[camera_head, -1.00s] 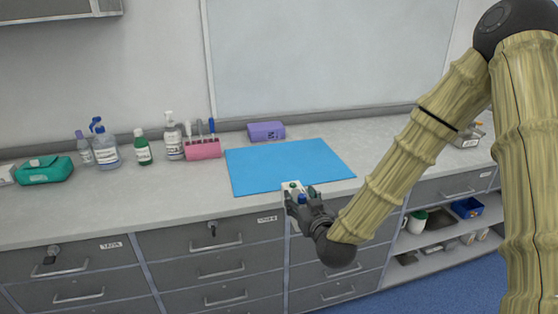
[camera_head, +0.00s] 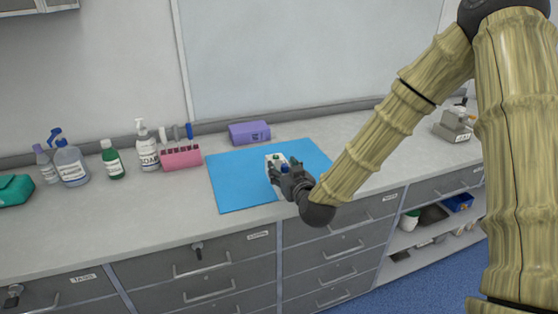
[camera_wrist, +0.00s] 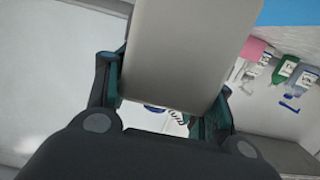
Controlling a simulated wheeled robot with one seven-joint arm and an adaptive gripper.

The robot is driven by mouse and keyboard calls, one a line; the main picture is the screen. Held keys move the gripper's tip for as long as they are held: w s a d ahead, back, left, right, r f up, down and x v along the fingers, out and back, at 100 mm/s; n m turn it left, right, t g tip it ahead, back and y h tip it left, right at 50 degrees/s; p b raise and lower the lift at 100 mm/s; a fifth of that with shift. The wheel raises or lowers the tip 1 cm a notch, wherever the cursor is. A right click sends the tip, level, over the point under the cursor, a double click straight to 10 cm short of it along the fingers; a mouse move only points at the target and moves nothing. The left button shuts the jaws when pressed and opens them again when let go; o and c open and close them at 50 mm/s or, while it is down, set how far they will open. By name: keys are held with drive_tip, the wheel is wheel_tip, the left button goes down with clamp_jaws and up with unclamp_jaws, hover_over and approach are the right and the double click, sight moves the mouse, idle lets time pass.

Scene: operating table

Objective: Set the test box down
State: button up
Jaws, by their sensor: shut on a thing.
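In the wrist view the test box (camera_wrist: 178,50) is a plain grey-white face between the two fingers of my gripper (camera_wrist: 165,85). The fingers are shut on its sides. Whether its underside touches the mat cannot be told. My gripper hides part of the box in the head view.
A purple box (camera_head: 249,132) stands behind the mat. A pink rack (camera_head: 181,157) with tubes, a soap bottle (camera_head: 147,150), a green bottle (camera_head: 112,160) and other bottles stand to the left. The rest of the mat is clear. A grey device (camera_head: 453,126) stands far right.

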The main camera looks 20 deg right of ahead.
sight(279, 154)
drive_tip(key=w+p, duration=0.1)
drive_tip(key=w, duration=0.2)
drive_tip(key=w+d, duration=0.1)
drive_tip(key=w, duration=0.3)
drive_tip(key=w+f+p, duration=0.1)
drive_tip(key=w, duration=0.3)
drive_tip(key=shift+w+d+p, duration=0.15)
drive_tip(key=shift+d+p, duration=0.15)
drive_tip(key=shift+p, duration=0.05)
drive_tip(key=shift+d+f+p, duration=0.1)
drive_tip(key=shift+f+p, duration=0.6)
drive_tip(key=shift+f, duration=1.1)
drive_tip(key=shift+f, duration=0.15)
drive_tip(key=o, duration=1.3)
drive_tip(key=shift+o, duration=0.2)
